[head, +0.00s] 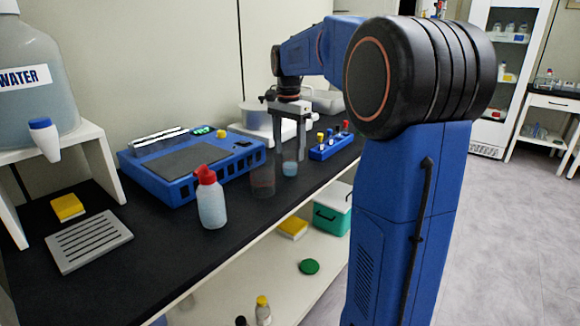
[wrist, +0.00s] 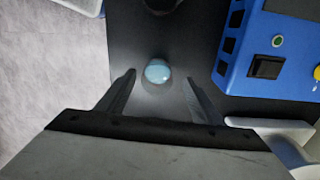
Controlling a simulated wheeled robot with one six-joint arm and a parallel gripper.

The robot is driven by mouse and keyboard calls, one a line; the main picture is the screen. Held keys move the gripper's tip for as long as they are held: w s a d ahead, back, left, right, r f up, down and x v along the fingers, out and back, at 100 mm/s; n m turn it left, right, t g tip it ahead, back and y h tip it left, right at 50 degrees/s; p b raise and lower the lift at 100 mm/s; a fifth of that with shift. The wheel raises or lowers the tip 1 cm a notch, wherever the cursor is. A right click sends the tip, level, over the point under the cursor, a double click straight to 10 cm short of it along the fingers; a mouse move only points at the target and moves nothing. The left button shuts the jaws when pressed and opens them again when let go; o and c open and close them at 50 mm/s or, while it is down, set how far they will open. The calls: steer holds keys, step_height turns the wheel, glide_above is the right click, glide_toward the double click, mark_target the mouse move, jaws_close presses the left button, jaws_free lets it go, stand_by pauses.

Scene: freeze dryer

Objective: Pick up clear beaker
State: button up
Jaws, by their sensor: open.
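A small clear beaker with pale blue contents (head: 290,169) stands upright on the black bench. In the wrist view it is a pale blue disc (wrist: 158,71) between the fingertips, seen from above. My gripper (head: 291,154) points down over this beaker with its fingers spread, one on either side. In the wrist view my gripper (wrist: 161,77) is open, with visible gaps between the fingers and the beaker. A second see-through beaker, darker and reddish (head: 263,183), stands just to the left. Part of it shows at the top of the wrist view (wrist: 161,5).
A blue instrument (head: 190,165) stands behind to the left and shows in the wrist view (wrist: 262,60). A red-capped wash bottle (head: 211,205) is left of the beakers. A blue rack (head: 330,147) with colored caps is to the right. The bench's front edge is close.

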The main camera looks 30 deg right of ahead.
mark_target(290, 162)
steer(key=shift+s+d+f, duration=0.1)
steer(key=shift+f, duration=1.2)
steer(key=shift+s+f, duration=0.1)
steer(key=shift+f, duration=1.2)
steer(key=shift+c, duration=0.6)
steer(key=c, duration=1)
